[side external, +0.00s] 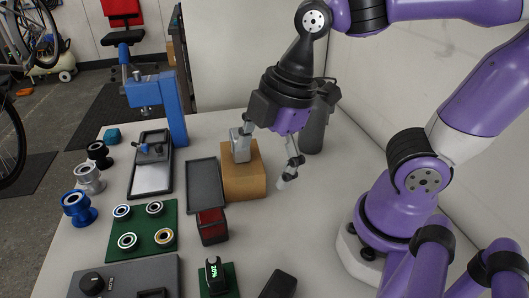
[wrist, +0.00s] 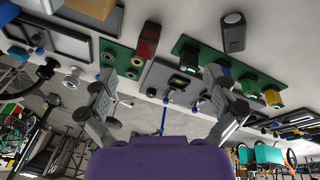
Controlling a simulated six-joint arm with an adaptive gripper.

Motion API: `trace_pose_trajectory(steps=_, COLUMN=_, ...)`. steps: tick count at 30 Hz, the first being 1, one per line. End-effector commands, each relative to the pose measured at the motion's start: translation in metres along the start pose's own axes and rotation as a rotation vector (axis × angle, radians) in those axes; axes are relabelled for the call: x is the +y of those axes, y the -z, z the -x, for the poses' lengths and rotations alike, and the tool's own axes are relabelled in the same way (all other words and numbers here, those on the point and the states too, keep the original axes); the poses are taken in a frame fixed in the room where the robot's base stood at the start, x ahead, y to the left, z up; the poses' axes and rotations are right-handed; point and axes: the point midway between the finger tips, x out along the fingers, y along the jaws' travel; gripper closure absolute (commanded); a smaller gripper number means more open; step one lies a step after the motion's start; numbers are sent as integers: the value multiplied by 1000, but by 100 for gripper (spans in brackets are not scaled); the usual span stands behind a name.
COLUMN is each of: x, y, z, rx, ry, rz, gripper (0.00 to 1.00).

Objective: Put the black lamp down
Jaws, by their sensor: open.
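A dark lamp-like body (wrist: 233,36) with a pale round spot lies flat at the top of the wrist view, near a green board. A dark rounded block (side external: 279,286) at the bottom edge of the side view, cut off by the frame, looks like the same lamp. My gripper (side external: 265,160) is open and empty, its fingers wide apart beside the wooden block, well away from the lamp. In the wrist view both fingers (wrist: 160,85) are spread with nothing between them.
A wooden block (side external: 243,182) stands by my gripper. Near it are a dark tray (side external: 205,184), a red-and-black box (side external: 212,227), a green board with rings (side external: 142,229), and a charge display (side external: 214,273). Bare table lies right of the red-and-black box.

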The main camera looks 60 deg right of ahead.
Motion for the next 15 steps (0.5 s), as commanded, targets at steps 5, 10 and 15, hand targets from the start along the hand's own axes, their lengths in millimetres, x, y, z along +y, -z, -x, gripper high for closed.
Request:
trace_pose_trajectory(steps=5, x=27, y=-41, z=15, rx=76, ry=-181, rz=-779, gripper=0)
trace_pose_trajectory(steps=10, x=36, y=-59, z=21, rx=138, ry=-255, rz=-1126, gripper=0)
trace_pose_trajectory(steps=15, x=36, y=-62, z=22, rx=148, ry=-263, rz=-1182, gripper=0)
